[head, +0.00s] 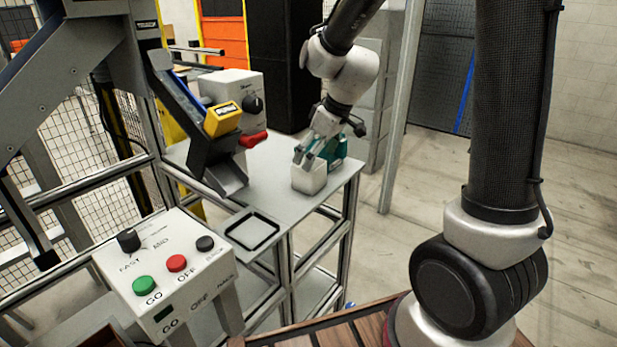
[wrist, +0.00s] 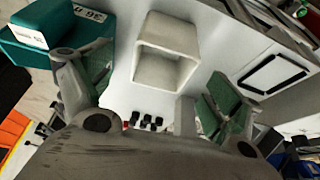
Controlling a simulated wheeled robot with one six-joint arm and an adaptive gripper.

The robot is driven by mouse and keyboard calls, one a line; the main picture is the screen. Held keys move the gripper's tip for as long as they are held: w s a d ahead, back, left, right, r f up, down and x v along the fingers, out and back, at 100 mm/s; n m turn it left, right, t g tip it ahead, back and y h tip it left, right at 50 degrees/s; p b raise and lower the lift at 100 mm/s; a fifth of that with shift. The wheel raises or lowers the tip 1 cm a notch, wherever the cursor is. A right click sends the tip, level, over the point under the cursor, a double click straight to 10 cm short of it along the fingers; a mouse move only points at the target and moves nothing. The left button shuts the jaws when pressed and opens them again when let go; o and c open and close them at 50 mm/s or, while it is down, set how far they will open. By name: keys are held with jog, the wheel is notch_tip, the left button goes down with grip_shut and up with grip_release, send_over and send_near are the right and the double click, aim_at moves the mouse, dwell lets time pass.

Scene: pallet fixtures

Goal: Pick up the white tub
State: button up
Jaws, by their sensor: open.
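The white tub (head: 309,177) stands on the grey table (head: 262,205) near its right edge in the head view. In the wrist view the white tub (wrist: 167,60) is a square, open-topped box that looks empty. My gripper (head: 311,153) is just above the tub in the head view, pointing down. In the wrist view my gripper (wrist: 160,92) is open, with a green-padded finger on each side of the tub's near part. I cannot tell whether either finger touches the tub. Nothing is held.
A teal box (wrist: 65,35) stands close to the left finger. A black-rimmed square outline (head: 251,231) lies on the table's front. A chute with a yellow block (head: 222,118) and a red piece (head: 253,139) stands left of the tub. A control box (head: 165,275) is in front.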

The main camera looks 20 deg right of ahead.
aim_at(310, 183)
jog(key=x, duration=0.5)
jog(key=shift+s+f, duration=0.15)
jog(key=shift+f, duration=0.05)
jog(key=c, duration=1.1)
